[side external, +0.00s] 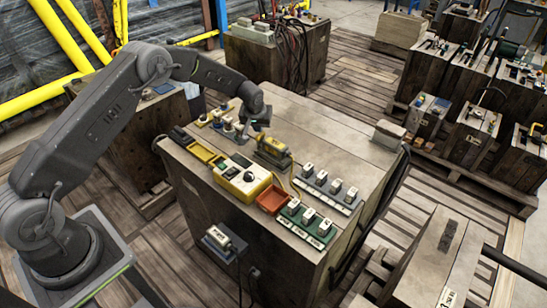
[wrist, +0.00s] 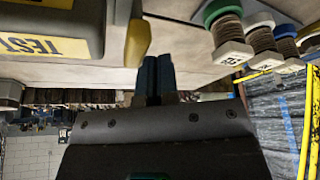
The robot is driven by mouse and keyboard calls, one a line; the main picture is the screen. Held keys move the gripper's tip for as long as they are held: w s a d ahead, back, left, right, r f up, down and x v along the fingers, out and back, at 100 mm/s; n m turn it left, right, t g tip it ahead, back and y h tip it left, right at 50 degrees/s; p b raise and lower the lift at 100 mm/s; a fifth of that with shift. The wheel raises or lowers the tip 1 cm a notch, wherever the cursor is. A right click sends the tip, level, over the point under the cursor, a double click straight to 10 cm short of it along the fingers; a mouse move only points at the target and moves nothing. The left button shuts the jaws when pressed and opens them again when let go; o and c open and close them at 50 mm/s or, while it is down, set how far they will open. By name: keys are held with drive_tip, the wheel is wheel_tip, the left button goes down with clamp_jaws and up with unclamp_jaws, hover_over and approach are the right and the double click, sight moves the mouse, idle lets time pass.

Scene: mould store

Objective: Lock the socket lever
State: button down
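The test socket (side external: 273,152) is a dark block with yellow parts on the wooden crate top. In the wrist view its yellow label reading TEST (wrist: 38,45) shows at the upper left, cut by the frame edge. A yellow lever-like piece (wrist: 138,42) with a dark part beside it stands near the label. My gripper (side external: 258,130) is low over the crate top, just behind and left of the socket. In the wrist view its two blue-grey fingers (wrist: 158,75) are together, with nothing seen between them. They are just right of the yellow piece; whether they touch it is unclear.
Spools with tags (wrist: 232,35) stand right of the fingers in the wrist view. On the crate top (side external: 345,147) are a yellow meter (side external: 242,178), a red tray (side external: 273,201) and tagged switch rows (side external: 308,225). The crate's far right side is mostly clear.

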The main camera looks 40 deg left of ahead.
drive_tip(key=shift+s+a+f, duration=0.1)
drive_tip(key=shift+s+f, duration=0.1)
drive_tip(key=shift+w+a+r, duration=0.1)
drive_tip(key=shift+a+r, duration=0.2)
drive_tip(key=shift+a, duration=0.25)
wheel_tip(320, 180, up, 7)
drive_tip(key=shift+r, duration=0.15)
idle(0.4)
drive_tip(key=shift+w, duration=0.1)
